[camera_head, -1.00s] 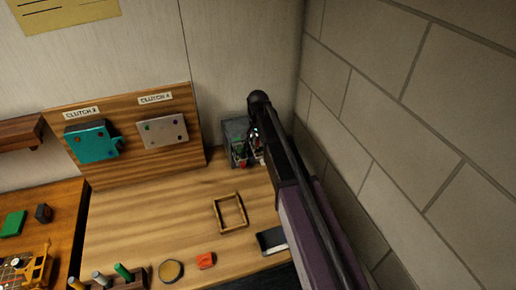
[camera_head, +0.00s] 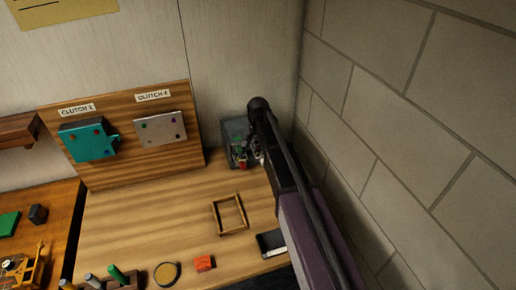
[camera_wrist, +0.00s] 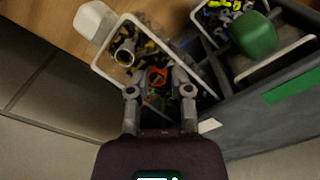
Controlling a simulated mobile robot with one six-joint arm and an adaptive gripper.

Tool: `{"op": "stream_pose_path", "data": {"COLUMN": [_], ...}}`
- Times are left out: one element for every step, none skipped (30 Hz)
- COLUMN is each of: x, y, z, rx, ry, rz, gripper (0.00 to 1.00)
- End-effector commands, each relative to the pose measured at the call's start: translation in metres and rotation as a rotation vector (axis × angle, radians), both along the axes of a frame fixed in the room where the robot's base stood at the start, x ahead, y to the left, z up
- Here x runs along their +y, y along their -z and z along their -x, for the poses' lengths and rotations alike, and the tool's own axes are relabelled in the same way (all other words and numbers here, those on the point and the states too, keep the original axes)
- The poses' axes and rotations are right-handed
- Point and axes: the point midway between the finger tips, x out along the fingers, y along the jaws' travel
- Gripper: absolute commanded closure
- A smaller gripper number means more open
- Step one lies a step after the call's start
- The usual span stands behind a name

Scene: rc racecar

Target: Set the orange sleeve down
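My gripper (camera_wrist: 158,76) reaches down over a light-rimmed bin (camera_wrist: 108,82) in the wrist view. Its two fingers are apart. An orange ring-shaped sleeve (camera_wrist: 157,77) shows between the fingertips, with a gap seeming to show on either side. It appears to lie among dark small parts in the bin; exact contact is too small to tell. In the head view my arm hides most of the gripper, which is at the grey bin unit (camera_head: 233,130) in the back right corner.
A grey metal ring (camera_wrist: 124,54) lies in the same bin. A green rounded piece (camera_wrist: 253,35) is in the neighbouring bin. The block wall (camera_head: 400,120) stands close on the right. A wooden frame (camera_head: 229,215), an orange block (camera_head: 204,263) and a round dish (camera_head: 167,273) lie on the bench.

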Motion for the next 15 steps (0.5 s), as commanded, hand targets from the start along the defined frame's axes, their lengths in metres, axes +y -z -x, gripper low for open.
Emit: {"op": "stream_pose_path", "data": {"x": [0.0, 0.0, 0.0, 0.0, 0.0, 0.0, 0.0, 0.0, 0.0001, 0.0001, -0.0001, 0.0, 0.0, 0.0, 0.0], "y": [-0.0003, -0.0003, -0.0003, -0.0003, -0.0003, -0.0003, -0.0003, -0.0003, -0.0004, -0.0006, -0.0008, -0.0014, -0.002, -0.0027, -0.0039], "z": [0.0, 0.0, 0.0, 0.0, 0.0, 0.0, 0.0, 0.0, 0.0001, 0.0001, 0.0001, 0.0, 0.0, 0.0, 0.0], "rx": [0.0, 0.0, 0.0, 0.0, 0.0, 0.0, 0.0, 0.0, 0.0, 0.0, 0.0, 0.0, 0.0, 0.0, 0.0], "ry": [0.0, 0.0, 0.0, 0.0, 0.0, 0.0, 0.0, 0.0, 0.0, 0.0, 0.0, 0.0, 0.0, 0.0, 0.0], "rz": [0.0, 0.0, 0.0, 0.0, 0.0, 0.0, 0.0, 0.0, 0.0, 0.0, 0.0, 0.0, 0.0, 0.0, 0.0], "gripper": [0.66, 0.66, 0.66, 0.66, 0.66, 0.66, 0.66, 0.66, 0.66, 0.66, 0.66, 0.66, 0.66, 0.66, 0.66]}}
